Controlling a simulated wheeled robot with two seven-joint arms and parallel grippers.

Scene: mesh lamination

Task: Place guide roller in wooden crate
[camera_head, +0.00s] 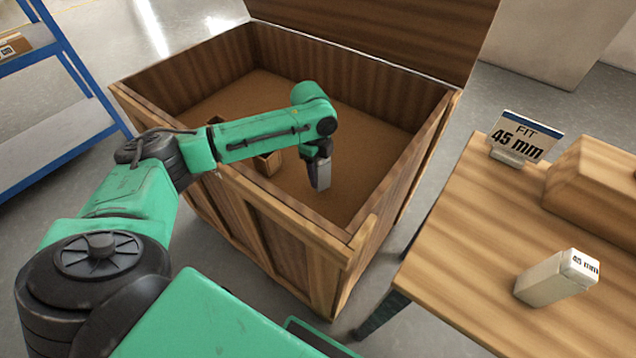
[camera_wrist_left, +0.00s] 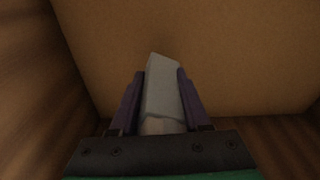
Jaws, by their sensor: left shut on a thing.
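The wooden crate (camera_head: 290,236) stands open in the middle of the head view, with its lid raised at the back. My left arm reaches over the near wall, and my left gripper (camera_head: 321,176) points down inside the crate. In the left wrist view the gripper (camera_wrist_left: 160,95) is shut on a pale grey block-like piece (camera_wrist_left: 163,88), which I take to be the guide roller. The crate floor (camera_wrist_left: 220,50) lies beyond the piece; whether they touch cannot be told. My right gripper is not in view.
A small wooden block (camera_head: 268,162) sits inside the crate. A blue shelf rack (camera_head: 60,120) stands at left.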

